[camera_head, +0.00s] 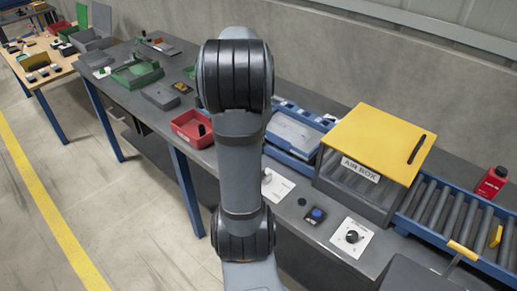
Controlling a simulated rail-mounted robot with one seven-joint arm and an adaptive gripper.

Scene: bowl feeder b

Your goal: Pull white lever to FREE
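A white plate (281,187) lies on the dark bench just right of my arm, and the arm hides its left part. A small whitish part (267,175) stands at its edge; it may be the white lever, but I cannot tell its position. No FREE marking can be read. My arm rises through the middle of the view, and my gripper is not visible.
The air box (350,196) with a yellow lid (375,140) stands right of the plate. A blue button (317,214) and a black dial on a white plate (352,237) are in front. A roller conveyor (433,205) runs right. A red bin (190,128) sits left of my arm.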

